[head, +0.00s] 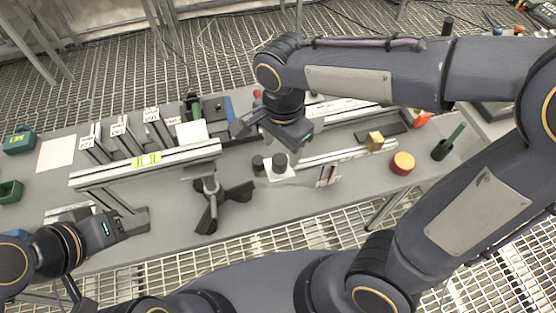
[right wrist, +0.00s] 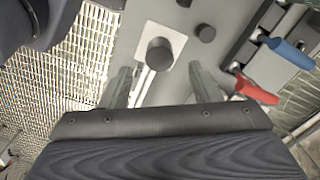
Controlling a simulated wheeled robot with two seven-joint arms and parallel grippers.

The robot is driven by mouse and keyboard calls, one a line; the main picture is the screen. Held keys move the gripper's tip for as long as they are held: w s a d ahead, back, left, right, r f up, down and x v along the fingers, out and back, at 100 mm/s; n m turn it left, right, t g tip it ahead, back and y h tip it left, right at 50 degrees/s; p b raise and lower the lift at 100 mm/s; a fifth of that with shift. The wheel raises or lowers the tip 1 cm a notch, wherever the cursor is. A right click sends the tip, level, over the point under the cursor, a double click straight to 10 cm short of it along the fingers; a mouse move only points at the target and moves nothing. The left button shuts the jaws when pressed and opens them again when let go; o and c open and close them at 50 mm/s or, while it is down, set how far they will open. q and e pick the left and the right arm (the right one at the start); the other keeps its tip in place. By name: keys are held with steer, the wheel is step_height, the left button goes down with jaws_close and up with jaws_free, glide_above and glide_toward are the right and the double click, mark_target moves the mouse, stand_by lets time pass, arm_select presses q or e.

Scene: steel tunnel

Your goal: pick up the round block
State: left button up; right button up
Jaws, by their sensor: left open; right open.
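Round blocks show in the head view. A dark cylinder (head: 280,160) stands on a small white plate (head: 283,175), with another dark cylinder (head: 258,164) beside it. A red cylinder with a yellow top (head: 402,164) stands alone further right on the table. My right gripper (head: 272,138) is open and empty, just behind the dark cylinders. In the right wrist view a dark cylinder (right wrist: 160,52) on the white plate lies ahead of the open fingers, and another dark cylinder (right wrist: 205,33) sits off the plate. My left gripper (head: 128,222) is open and empty at the front left.
A grey stand with a level bar (head: 148,160) and a black tripod base (head: 222,200) stand left of the cylinders. A yellow block (head: 375,141) sits behind the red cylinder. A green-handled tool stands in a black holder (head: 440,149).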

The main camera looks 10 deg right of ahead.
mark_target(279, 159)
steer(key=f, duration=0.4)
steer(key=shift+s+a+f, duration=0.1)
steer(key=shift+a+f, duration=0.15)
steer(key=shift+f, duration=0.1)
steer(key=c, duration=1.2)
